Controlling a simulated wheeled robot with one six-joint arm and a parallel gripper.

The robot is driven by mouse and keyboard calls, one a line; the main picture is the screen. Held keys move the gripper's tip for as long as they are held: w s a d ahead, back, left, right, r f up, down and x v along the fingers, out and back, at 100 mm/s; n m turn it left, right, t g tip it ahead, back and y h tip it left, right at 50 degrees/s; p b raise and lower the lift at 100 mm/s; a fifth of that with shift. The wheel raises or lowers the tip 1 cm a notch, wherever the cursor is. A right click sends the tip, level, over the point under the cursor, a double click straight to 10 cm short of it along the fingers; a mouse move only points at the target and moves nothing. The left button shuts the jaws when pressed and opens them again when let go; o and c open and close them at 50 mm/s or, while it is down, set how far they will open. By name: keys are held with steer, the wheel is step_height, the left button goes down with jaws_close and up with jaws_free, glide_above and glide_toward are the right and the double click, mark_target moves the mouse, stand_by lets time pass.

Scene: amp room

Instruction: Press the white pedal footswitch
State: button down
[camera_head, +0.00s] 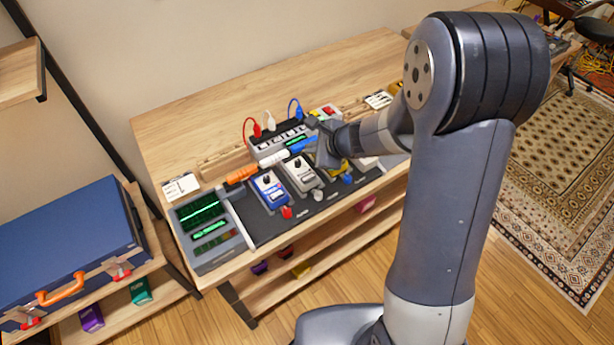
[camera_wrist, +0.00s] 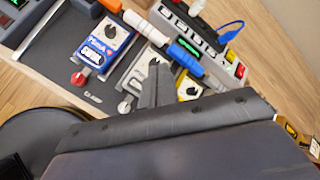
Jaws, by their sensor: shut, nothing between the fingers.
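The white pedal (camera_head: 299,171) stands on a dark board between a blue pedal and a yellow pedal. Its pale footswitch (camera_head: 318,195) is at its front edge in the head view. In the wrist view the white pedal (camera_wrist: 134,78) is partly covered by my fingers. My gripper (camera_head: 322,157) is shut and empty, and it is over the far right part of the white pedal, near the yellow pedal. In the wrist view my gripper's closed fingers (camera_wrist: 156,84) point toward the pedal body, to the right of the footswitch (camera_wrist: 124,105). Whether they touch it I cannot tell.
The blue pedal (camera_head: 267,186) with a red footswitch is on the left. The yellow pedal (camera_wrist: 188,86) is close on the right. Orange, white and blue plugs lie behind, before a power strip (camera_head: 268,146) with cables. A green-screened device (camera_head: 205,228) stands at the left.

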steer(key=shift+f, duration=0.15)
steer(key=b, duration=0.7)
glide_above(312, 179)
step_height(312, 179, down, 8)
steer(key=shift+s+r, duration=0.1)
steer(key=shift+f+b, duration=0.3)
steer(key=shift+f, duration=0.05)
stand_by(1.3)
steer(key=shift+f+b, duration=0.45)
steer(key=shift+b, duration=0.15)
steer(key=shift+f+b, duration=0.45)
steer(key=shift+b, duration=0.1)
stand_by(0.5)
stand_by(0.3)
steer(key=shift+r+p, duration=0.65)
steer(key=shift+r, duration=0.25)
steer(key=shift+r, duration=0.1)
